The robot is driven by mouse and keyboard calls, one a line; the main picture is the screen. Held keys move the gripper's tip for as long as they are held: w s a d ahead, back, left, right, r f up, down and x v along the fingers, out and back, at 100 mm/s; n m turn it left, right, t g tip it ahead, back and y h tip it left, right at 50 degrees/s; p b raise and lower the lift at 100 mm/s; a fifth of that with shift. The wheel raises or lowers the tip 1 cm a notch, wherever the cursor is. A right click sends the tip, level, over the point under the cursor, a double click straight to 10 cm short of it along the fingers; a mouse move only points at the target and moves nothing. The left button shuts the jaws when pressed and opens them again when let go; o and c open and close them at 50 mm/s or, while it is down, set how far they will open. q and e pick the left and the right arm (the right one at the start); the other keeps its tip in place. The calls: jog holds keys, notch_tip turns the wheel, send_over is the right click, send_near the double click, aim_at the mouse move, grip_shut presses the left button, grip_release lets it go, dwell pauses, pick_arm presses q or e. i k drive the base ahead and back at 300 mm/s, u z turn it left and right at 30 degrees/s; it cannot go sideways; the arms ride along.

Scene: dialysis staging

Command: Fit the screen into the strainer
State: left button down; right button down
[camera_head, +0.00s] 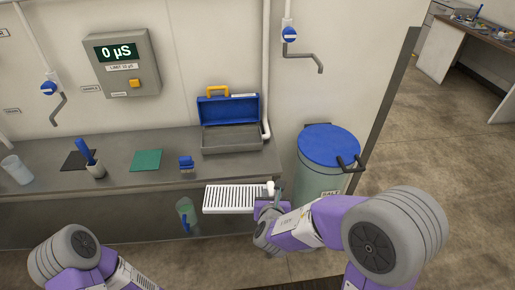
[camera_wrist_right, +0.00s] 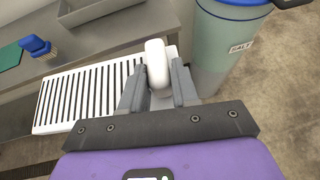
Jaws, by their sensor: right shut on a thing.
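A white slotted panel (camera_head: 230,199), which looks like the screen, is held out in front of the counter edge. My right gripper (camera_head: 269,192) is shut on its white knob at the panel's right end. In the right wrist view, the knob sits between the fingers of my gripper (camera_wrist_right: 159,75), and the panel (camera_wrist_right: 82,93) extends to the left. A pale green clear vessel with a blue part (camera_head: 185,211) shows low at the counter front, left of the panel; I cannot tell whether it is the strainer. My left arm shows at bottom left, its gripper out of view.
A salt bin with a blue lid (camera_head: 329,146) stands close right of my right gripper. On the counter (camera_head: 125,182) are an open blue toolbox (camera_head: 231,139), a blue brush (camera_head: 186,163), a green mat (camera_head: 146,160), a cup with a blue-handled tool (camera_head: 95,170) and a clear beaker (camera_head: 17,171).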

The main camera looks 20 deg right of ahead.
aim_at(232, 142)
jog(key=z, duration=0.05)
jog(key=k, duration=0.3)
jog(key=z, duration=0.6)
jog(key=i, duration=1.45)
jog(key=u, duration=0.35)
